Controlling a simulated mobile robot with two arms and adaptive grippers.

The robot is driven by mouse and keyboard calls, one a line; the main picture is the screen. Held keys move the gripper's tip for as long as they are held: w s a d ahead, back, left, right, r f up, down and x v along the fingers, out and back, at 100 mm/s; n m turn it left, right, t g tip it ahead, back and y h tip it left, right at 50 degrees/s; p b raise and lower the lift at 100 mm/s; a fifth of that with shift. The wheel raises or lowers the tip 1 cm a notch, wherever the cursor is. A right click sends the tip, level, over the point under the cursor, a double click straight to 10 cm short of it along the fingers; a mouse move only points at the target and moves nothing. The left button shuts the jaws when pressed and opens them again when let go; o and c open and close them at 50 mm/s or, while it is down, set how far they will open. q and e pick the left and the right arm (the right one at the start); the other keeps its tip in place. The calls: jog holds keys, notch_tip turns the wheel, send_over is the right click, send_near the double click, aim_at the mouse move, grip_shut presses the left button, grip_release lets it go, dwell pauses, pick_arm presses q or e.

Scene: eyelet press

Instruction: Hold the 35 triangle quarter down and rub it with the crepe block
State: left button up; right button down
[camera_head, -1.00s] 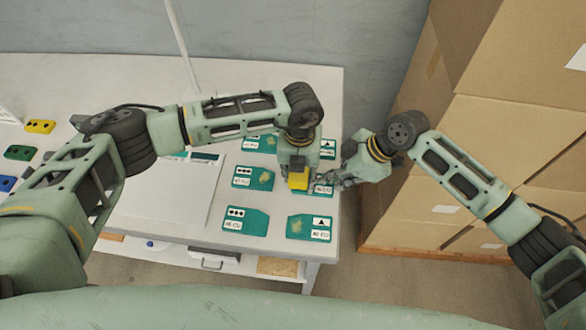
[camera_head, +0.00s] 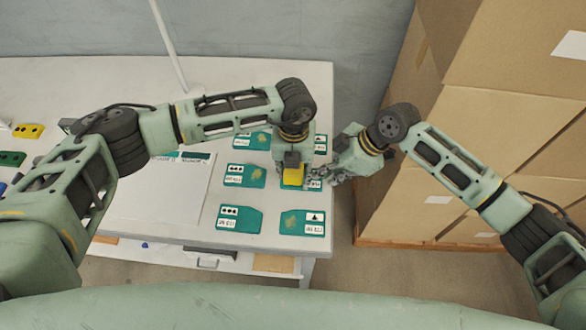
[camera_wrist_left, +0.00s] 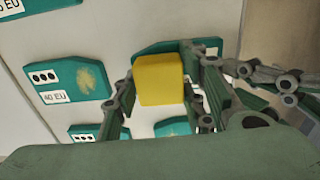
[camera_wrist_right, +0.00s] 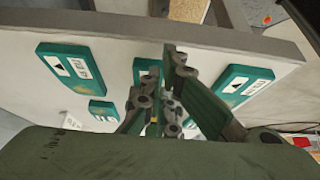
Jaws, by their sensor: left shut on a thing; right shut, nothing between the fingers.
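My left gripper (camera_head: 294,160) is shut on the yellow crepe block (camera_head: 293,175); in the left wrist view the block (camera_wrist_left: 159,78) sits between the fingers. It is over a teal triangle quarter (camera_head: 315,184) in the middle of the right column. The block and grippers hide much of that quarter, and I cannot read its number. The quarter also shows behind the block in the left wrist view (camera_wrist_left: 150,48). My right gripper (camera_head: 322,180) is shut and empty at the quarter's right side, close to the block. I cannot tell whether block or fingertips touch the quarter.
Other teal quarters lie around: a triangle one (camera_head: 302,222) in front, one (camera_head: 320,144) behind, and dotted ones (camera_head: 244,175) to the left. A pale board (camera_head: 160,192) lies further left. Cardboard boxes (camera_head: 470,140) stand right of the table's edge.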

pick_arm(q)
jog(key=shift+a, duration=1.05)
pick_arm(e)
jog(key=shift+a, duration=0.2)
pick_arm(q)
jog(key=d, duration=0.3)
jog(key=shift+d, duration=0.15)
pick_arm(e)
jog(key=shift+d, duration=0.15)
pick_arm(q)
jog(key=r, duration=0.4)
jog(key=shift+a, duration=0.2)
jog(key=shift+r, duration=2.05)
